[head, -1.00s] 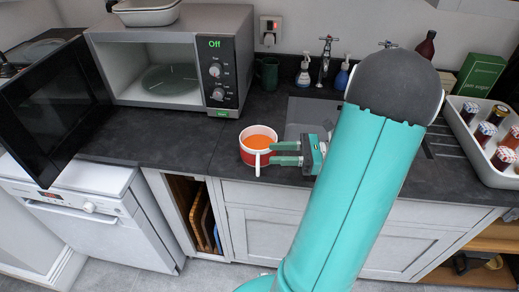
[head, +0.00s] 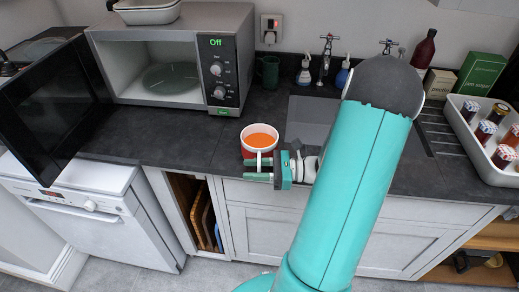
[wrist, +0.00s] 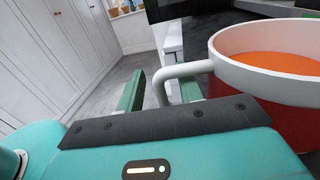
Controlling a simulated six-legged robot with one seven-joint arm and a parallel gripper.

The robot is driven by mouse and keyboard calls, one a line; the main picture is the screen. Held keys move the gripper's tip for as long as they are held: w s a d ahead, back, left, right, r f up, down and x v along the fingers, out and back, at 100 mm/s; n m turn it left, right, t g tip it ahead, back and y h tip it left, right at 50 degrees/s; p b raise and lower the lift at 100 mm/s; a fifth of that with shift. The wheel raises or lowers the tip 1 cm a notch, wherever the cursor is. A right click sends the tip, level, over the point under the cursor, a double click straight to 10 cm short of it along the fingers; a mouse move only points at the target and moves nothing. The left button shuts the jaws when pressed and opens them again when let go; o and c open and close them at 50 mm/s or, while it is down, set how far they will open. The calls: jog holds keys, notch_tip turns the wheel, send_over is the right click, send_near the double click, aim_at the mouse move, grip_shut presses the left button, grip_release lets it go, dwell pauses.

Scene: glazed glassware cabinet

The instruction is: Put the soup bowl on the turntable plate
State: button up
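The soup bowl (head: 258,133) is a red and white mug-like bowl of orange soup with a white loop handle. It stands upright at the front of the dark worktop, and its handle also shows in the wrist view (wrist: 185,70). My gripper (head: 256,170) is at the front of the bowl. In the wrist view its green fingers (wrist: 160,92) are apart, one on each side of the handle, with gaps visible. The turntable plate (head: 172,79) is a round glass disc inside the microwave (head: 228,60), bare, and the microwave reads "Off".
The microwave door (head: 50,95) stands wide open to the left. A green mug (head: 268,72) stands right of the microwave. A sink (head: 310,115), soap bottles and a white tray of jars (head: 470,140) lie to the right. The worktop before the microwave is clear.

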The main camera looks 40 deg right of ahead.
jog(key=shift+w+a, duration=0.15)
jog(key=shift+a, duration=0.05)
grip_shut()
jog(key=shift+d, duration=0.1)
dwell(1.2)
